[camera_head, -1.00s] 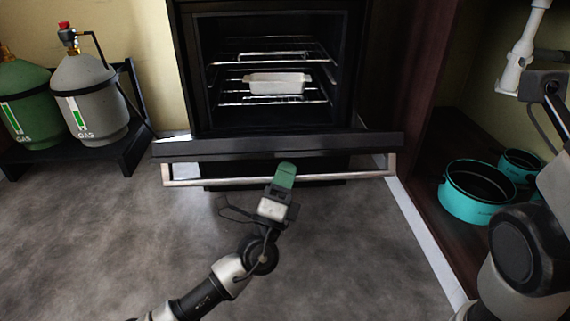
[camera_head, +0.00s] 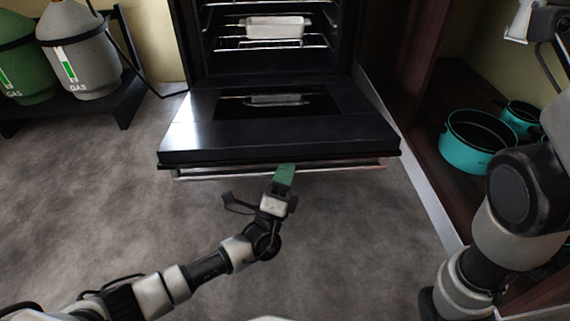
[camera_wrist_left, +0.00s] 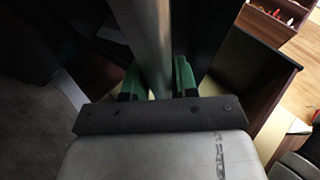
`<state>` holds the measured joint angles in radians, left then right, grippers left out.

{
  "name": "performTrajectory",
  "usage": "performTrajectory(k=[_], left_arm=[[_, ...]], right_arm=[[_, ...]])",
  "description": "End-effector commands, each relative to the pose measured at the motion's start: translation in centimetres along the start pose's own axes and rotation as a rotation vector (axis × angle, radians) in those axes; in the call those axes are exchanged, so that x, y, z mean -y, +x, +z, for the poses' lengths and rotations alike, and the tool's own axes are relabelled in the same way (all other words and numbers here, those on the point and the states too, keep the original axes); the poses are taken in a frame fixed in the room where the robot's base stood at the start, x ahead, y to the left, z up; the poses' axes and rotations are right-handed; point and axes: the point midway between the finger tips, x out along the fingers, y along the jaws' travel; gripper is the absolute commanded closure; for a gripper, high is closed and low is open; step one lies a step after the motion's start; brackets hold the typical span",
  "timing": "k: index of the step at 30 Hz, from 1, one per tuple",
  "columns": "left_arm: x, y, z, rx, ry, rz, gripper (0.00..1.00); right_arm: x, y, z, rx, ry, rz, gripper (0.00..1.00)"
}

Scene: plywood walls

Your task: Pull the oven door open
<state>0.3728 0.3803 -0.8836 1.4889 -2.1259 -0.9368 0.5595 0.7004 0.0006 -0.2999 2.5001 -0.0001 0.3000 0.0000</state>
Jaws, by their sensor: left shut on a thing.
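The oven door (camera_head: 275,132) is folded down and lies nearly flat in front of the oven (camera_head: 350,45), its inner face and dark window showing. The oven handle (camera_head: 335,167) is a metal bar along the door's front edge. My left gripper (camera_head: 284,176) is at the middle of that edge, shut on the handle. In the left wrist view the bar (camera_wrist_left: 152,45) runs between the two green fingers (camera_wrist_left: 158,80). My right arm shows at the right, but its gripper is out of view.
A white dish (camera_head: 275,27) sits on a rack inside the oven. Gas bottles (camera_head: 80,50) stand on a black stand at the left. Turquoise pots (camera_head: 478,142) sit in the open cabinet at the right. The grey floor in front is free.

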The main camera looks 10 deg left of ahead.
Motion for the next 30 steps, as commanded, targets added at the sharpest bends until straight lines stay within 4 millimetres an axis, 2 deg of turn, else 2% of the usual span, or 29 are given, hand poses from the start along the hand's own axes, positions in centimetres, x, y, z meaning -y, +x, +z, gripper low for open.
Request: performTrajectory(k=[7,8,12,22,26,30], left_arm=[[0.2,-0.1,-0.2,-0.001,-0.003,-0.003,1.00],[0.2,-0.1,-0.2,-0.001,-0.003,-0.003,0.70],[0.1,-0.1,-0.1,-0.001,-0.002,-0.002,0.51],[0.2,-0.4,0.0,0.001,0.000,-0.002,0.51],[0.2,-2.2,0.0,-0.002,-0.001,0.003,0.51],[0.2,-5.2,0.0,-0.004,0.001,0.005,0.51]], right_arm=[[0.0,0.0,0.0,0.001,0.000,0.000,0.57],[0.0,0.0,0.0,0.001,0.000,0.000,0.57],[0.0,0.0,0.0,0.001,0.000,0.000,0.57],[-0.1,0.2,0.1,0.001,0.000,0.000,0.57],[-0.2,1.0,0.4,0.001,0.000,0.000,0.57],[-0.4,1.8,0.7,0.001,0.000,0.000,0.57]])
